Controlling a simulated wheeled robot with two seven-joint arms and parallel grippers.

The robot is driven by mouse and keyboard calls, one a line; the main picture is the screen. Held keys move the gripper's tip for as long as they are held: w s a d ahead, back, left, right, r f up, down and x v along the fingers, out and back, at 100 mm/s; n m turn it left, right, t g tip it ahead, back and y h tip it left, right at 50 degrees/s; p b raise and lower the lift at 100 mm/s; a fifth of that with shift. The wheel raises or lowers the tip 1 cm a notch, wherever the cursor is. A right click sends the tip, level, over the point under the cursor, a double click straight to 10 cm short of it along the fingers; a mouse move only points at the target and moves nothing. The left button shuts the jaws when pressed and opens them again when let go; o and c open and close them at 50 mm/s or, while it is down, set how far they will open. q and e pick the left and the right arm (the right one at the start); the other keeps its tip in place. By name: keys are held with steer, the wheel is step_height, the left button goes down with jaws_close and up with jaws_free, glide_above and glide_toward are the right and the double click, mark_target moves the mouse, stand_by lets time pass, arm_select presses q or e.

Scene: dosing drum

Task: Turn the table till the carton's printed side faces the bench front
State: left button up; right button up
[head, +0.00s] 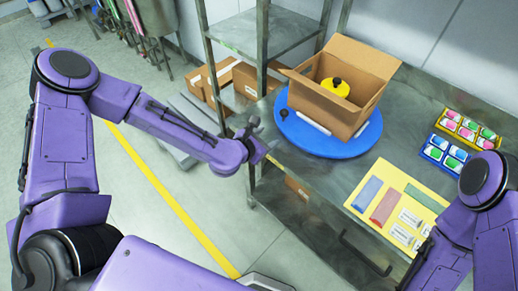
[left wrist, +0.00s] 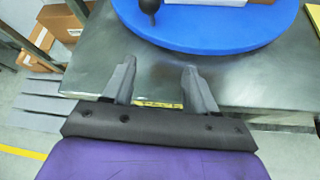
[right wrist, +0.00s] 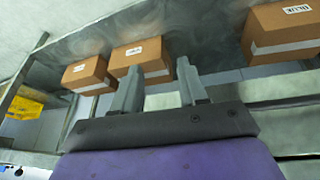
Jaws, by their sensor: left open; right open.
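The blue round turntable (head: 352,146) lies on the metal bench; its edge also shows in the left wrist view (left wrist: 225,38). An open brown carton (head: 318,103) stands on it, with a yellow, black-topped object (head: 335,87) inside. I see no print on the carton's visible outer sides. A black knob (head: 284,113) stands near the turntable's left edge, also in the left wrist view (left wrist: 149,5). My left gripper (head: 268,148) is open and empty at the bench's left edge, apart from turntable and knob. My right gripper (right wrist: 159,72) is open and empty, outside the head view.
A yellow mat (head: 357,201) with flat pieces lies on the bench's right front, beside two trays of coloured items (head: 468,129). A metal shelf post (head: 262,50) rises behind the turntable's left. Brown boxes sit on the shelf (head: 244,80). Several boxes (right wrist: 141,58) show beyond my right gripper.

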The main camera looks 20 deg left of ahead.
arm_select(q)
steer(key=m, duration=0.1)
steer(key=s+f, duration=0.1)
steer(key=s+f+m, duration=0.1)
steer(key=shift+s+a+f+m+g, duration=0.1)
steer(key=shift+a+f+m+g, duration=0.1)
steer(key=shift+a+m+g, duration=0.15)
steer(key=shift+d, duration=0.1)
